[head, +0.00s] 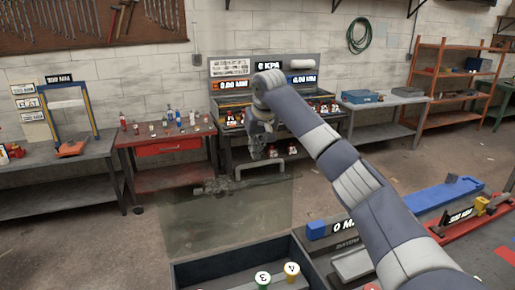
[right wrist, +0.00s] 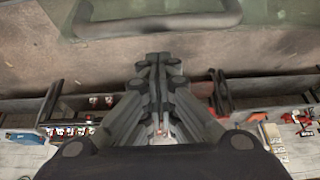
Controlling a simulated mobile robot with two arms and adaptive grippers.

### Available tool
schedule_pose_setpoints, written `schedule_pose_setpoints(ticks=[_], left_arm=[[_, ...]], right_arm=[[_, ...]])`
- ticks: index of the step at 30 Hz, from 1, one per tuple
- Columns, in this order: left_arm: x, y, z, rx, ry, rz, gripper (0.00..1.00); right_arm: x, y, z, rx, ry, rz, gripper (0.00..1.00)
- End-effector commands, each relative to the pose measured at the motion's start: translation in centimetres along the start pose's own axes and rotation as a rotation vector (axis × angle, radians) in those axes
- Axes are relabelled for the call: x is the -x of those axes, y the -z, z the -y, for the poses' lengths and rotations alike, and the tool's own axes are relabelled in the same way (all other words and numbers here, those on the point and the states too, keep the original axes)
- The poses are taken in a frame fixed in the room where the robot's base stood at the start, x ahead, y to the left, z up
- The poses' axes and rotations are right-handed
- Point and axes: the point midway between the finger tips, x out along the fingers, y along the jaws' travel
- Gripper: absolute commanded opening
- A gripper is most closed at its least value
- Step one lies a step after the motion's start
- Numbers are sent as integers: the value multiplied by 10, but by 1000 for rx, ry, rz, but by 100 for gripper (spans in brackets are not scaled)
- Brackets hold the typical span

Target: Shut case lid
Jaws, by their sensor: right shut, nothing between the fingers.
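The case (head: 185,272) is at the bottom of the head view, cut off by the frame edge. Its clear greenish lid (head: 220,228) stands open, raised at the far side of the case. A grey loop handle (head: 272,165) shows at the lid's top edge. It also fills the top of the right wrist view as a large grey bar (right wrist: 155,24). My right gripper (head: 257,154) points down just above and beside the handle, its fingers together and empty. The fingers show in the right wrist view (right wrist: 158,62), apart from the bar in the picture. My left gripper is not in view.
A blue and red bench fixture (head: 440,197) lies to the right. A red workbench (head: 165,146) stands behind left. Open floor lies beyond the lid.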

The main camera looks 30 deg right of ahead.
Motion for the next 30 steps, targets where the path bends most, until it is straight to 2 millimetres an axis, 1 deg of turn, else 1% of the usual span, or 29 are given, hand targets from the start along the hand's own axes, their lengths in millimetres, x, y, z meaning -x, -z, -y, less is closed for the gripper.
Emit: schedule_pose_setpoints(ticks=[2, 4, 10, 14, 24, 28, 30], left_arm=[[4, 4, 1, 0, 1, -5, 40], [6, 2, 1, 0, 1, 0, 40], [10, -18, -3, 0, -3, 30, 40], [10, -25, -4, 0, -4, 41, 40], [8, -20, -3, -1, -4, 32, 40], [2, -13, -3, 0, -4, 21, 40], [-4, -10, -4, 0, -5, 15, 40]], right_arm=[[3, -5, -1, 1, -2, -1, 0], [5, -9, -1, 0, -2, -2, 0], [6, -17, 0, 0, -1, -1, 0], [7, -18, 0, 0, -1, 0, 0], [6, -18, -1, 0, 0, -3, 0], [3, -18, -4, -1, 1, -22, 0], [0, -18, -8, -1, 2, -42, 0]])
